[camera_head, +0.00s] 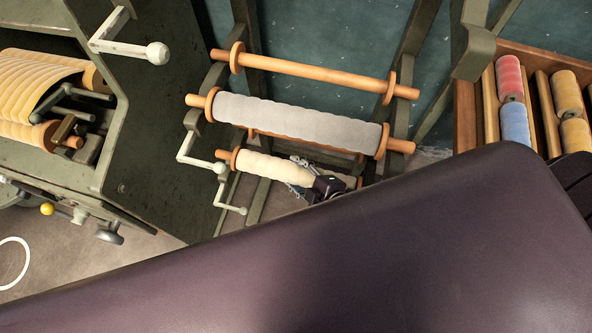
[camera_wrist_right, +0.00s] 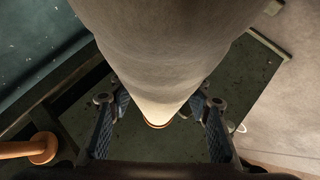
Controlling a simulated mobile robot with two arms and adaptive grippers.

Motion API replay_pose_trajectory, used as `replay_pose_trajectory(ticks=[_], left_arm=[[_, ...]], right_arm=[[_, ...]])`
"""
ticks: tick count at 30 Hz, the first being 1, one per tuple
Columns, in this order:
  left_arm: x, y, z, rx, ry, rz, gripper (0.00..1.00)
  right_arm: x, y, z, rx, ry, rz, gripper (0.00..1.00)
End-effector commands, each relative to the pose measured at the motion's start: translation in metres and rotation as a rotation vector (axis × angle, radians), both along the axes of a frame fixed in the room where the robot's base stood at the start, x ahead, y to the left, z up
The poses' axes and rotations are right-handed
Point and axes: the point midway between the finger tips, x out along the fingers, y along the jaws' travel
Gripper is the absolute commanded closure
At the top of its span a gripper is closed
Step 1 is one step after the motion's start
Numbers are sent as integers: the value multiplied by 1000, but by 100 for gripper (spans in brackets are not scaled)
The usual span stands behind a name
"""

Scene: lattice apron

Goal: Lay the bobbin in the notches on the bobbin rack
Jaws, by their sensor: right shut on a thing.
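A bobbin wound with cream yarn (camera_head: 272,167), with wooden end discs, lies slanted at the front of the bobbin rack (camera_head: 245,18). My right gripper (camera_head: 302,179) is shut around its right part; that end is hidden. In the right wrist view the wound bobbin (camera_wrist_right: 160,60) runs between the two fingers of my right gripper (camera_wrist_right: 160,103), with an orange disc at its far end. Its left rod end lies near a pale bracket on the rack; whether it touches a notch I cannot tell. My left gripper is out of view.
A grey-wound bobbin (camera_head: 295,123) and a bare wooden bobbin (camera_head: 315,72) lie across the rack uprights behind. A dark green machine (camera_head: 150,110) with a white crank (camera_head: 130,47) stands left. A wooden crate (camera_head: 466,115) of coloured spools stands right. My purple body part covers the front.

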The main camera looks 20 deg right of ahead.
Motion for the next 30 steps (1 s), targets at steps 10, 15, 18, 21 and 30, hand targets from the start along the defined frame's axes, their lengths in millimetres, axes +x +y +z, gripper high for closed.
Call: replay_pose_trajectory(ticks=[10,15,18,21,30], left_arm=[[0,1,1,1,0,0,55],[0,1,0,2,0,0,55],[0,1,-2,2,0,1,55],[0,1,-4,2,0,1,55],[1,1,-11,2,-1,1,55]], right_arm=[[1,1,2,2,-5,0,95],[1,1,1,2,-4,0,95],[1,1,-1,2,-5,0,95],[1,1,-4,2,-5,0,95],[1,0,-13,2,-4,-1,95]])
